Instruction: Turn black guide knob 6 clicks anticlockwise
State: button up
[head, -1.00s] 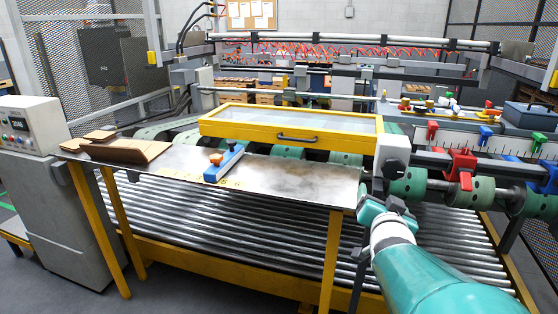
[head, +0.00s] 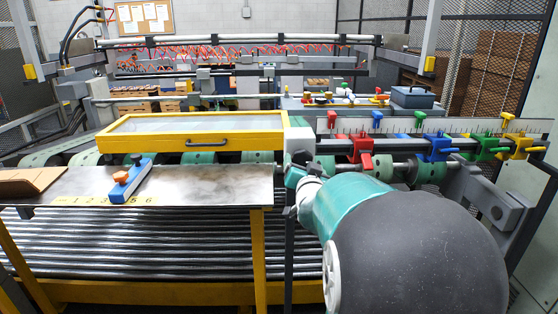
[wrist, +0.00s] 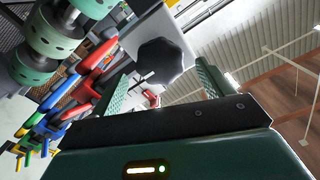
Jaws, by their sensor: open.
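The black guide knob (wrist: 160,61) shows in the wrist view as a dark faceted knob on a white housing. My gripper (wrist: 165,72) is open, with one textured green finger on each side of the knob in that picture. I cannot tell whether the fingers touch it or how far they reach around it. In the head view my gripper (head: 297,178) is at the front of the white housing (head: 300,142), and the knob is hidden there behind the gripper. No mark showing the knob's angle is clear.
Left of the housing are a yellow-framed clear cover (head: 195,145) and a steel table (head: 210,188) bearing a blue block (head: 130,182). Right of it, red (head: 360,148), blue (head: 440,148), green and yellow clamps sit along a scale rail. Metal rollers (head: 150,250) lie below.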

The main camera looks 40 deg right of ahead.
aim_at(303, 161)
jog(key=shift+x, duration=1.85)
jog(key=c, duration=1)
jog(key=shift+n, duration=0.4)
